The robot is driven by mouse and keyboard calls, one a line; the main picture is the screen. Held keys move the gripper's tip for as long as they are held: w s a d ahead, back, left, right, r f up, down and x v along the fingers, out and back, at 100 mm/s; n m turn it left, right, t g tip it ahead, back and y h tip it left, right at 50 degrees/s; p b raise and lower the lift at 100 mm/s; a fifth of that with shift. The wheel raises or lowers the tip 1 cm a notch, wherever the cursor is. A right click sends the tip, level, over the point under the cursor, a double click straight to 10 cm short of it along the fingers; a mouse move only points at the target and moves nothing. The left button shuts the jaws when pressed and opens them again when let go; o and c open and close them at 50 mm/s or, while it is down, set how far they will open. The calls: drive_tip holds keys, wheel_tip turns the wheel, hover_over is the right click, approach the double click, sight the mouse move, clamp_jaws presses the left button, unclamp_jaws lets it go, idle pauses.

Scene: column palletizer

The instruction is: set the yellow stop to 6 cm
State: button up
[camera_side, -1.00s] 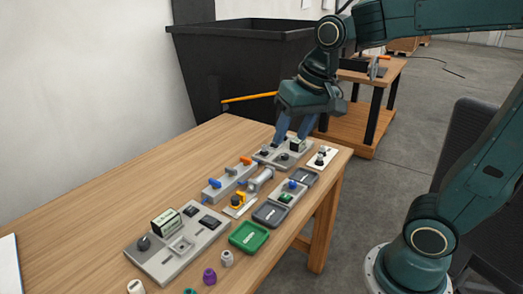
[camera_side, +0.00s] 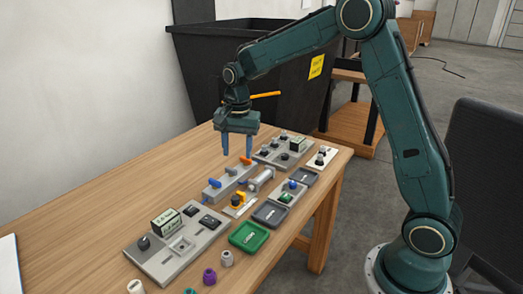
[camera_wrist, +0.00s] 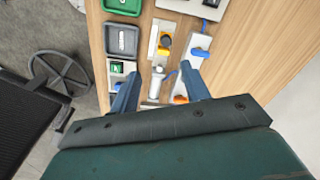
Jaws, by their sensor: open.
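The yellow stop (camera_side: 238,199) sits on a small light plate with a scale strip (camera_side: 233,210), in the middle of the row of fixtures on the table. The scale marks are too small to read. My gripper (camera_side: 237,155) is open and empty, pointing down above the fixtures, behind and above the stop. In the wrist view my gripper's two fingers (camera_wrist: 159,87) stand apart, with the stop beyond their tips.
A grey block with blue (camera_side: 215,183) and orange (camera_side: 246,161) levers stands beside the stop. A grey cylinder (camera_side: 262,178) lies close by. Green (camera_side: 249,237) and dark (camera_side: 270,214) trays are in front.

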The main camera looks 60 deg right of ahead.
drive_tip(key=m, duration=0.2)
hover_over(235, 198)
wheel_tip(235, 198, down, 5)
drive_tip(key=shift+d+f+g, duration=0.1)
drive_tip(key=shift+f+g, duration=0.05)
drive_tip(key=shift+g, duration=0.25)
drive_tip(key=shift+f, duration=6.85)
